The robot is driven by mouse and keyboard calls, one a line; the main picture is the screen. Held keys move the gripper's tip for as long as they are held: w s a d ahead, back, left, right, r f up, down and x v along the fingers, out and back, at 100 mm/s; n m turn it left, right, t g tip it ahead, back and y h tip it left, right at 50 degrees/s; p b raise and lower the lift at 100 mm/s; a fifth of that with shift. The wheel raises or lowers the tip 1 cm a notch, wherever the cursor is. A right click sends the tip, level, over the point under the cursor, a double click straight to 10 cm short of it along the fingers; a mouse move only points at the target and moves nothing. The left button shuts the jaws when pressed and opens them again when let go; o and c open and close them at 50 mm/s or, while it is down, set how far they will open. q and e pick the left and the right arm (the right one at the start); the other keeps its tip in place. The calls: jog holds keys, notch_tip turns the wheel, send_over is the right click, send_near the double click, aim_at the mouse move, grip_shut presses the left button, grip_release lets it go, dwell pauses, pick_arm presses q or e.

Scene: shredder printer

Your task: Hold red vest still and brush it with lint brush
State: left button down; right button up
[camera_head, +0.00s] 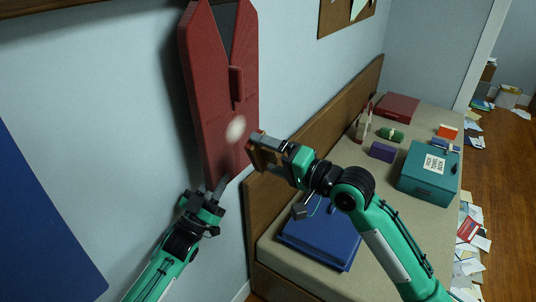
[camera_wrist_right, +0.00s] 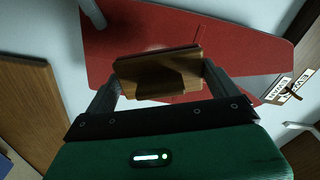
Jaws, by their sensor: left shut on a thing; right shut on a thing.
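The red vest (camera_head: 222,80) hangs against the wall in the head view, with a V neck and a small pocket. A pale fuzzy patch (camera_head: 236,129) shows on its lower part. My left gripper (camera_head: 217,190) is shut on the vest's bottom edge. My right gripper (camera_head: 268,150) is shut on the wooden lint brush (camera_head: 258,153), close to the vest's lower right edge. In the right wrist view the brush (camera_wrist_right: 158,74) sits between the fingers in front of the red vest (camera_wrist_right: 125,38). I cannot tell whether the brush touches the cloth.
A bench (camera_head: 292,248) with a wooden back runs along the wall at right. On it are a blue folded item (camera_head: 322,236), a teal box (camera_head: 430,176), a purple box (camera_head: 383,151) and a red box (camera_head: 397,107). Papers (camera_head: 472,235) litter the floor.

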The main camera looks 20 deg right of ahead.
aim_at(225, 137)
jog(key=shift+w, duration=0.1)
jog(key=shift+x, duration=3.35)
jog(key=shift+x, duration=1)
jog(key=shift+w+d, duration=1.25)
jog(key=shift+d, duration=0.3)
jog(key=shift+w+d, duration=1.2)
jog(key=shift+d, duration=0.3)
jog(key=shift+a, duration=0.1)
jog(key=shift+s+a+r, duration=0.1)
jog(key=shift+s+a, duration=0.75)
jog(key=shift+a, duration=0.2)
jog(key=shift+s+a, duration=0.8)
jog(key=shift+a, duration=0.25)
jog(key=shift+s+a, duration=0.85)
jog(key=shift+a, duration=0.2)
